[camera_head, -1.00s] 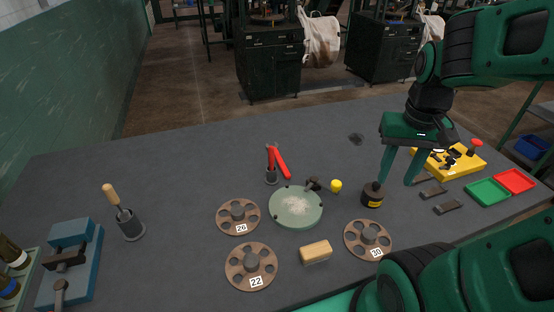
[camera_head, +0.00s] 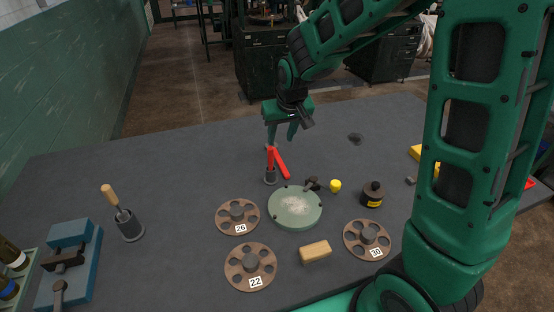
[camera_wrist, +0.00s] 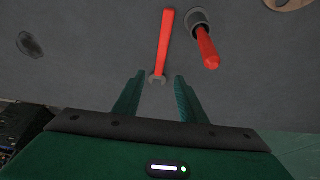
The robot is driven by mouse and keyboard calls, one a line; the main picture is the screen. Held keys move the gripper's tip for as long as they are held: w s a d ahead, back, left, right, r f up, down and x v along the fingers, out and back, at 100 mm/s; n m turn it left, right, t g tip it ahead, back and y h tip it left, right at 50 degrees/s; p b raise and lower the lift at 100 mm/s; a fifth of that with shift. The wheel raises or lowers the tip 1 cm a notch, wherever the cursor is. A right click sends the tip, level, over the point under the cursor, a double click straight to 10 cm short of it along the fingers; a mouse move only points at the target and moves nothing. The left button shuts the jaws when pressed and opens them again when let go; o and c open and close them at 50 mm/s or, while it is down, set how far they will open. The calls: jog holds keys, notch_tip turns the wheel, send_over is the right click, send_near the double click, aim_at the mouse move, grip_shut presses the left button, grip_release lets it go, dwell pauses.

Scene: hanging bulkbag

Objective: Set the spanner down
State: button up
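The spanner (camera_head: 282,165), with a red handle, lies on the grey bench near the middle. In the wrist view the spanner (camera_wrist: 164,42) shows a grey open jaw end pointing towards my gripper. My gripper (camera_head: 281,141) is open and empty, over the far end of the spanner. In the wrist view my gripper (camera_wrist: 160,78) has one finger on each side of the jaw end, with a gap on both sides. A second red-handled tool (camera_wrist: 207,48) stands in a grey cup beside the spanner.
A round green plate (camera_head: 295,208), a yellow knob (camera_head: 335,186) and a black weight (camera_head: 372,194) are nearer and to the right. Discs 26 (camera_head: 238,216), 22 (camera_head: 250,267) and 30 (camera_head: 367,240) lie in front.

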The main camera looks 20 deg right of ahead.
aim_at(276, 153)
jog(key=shift+x, duration=4.65)
grip_shut()
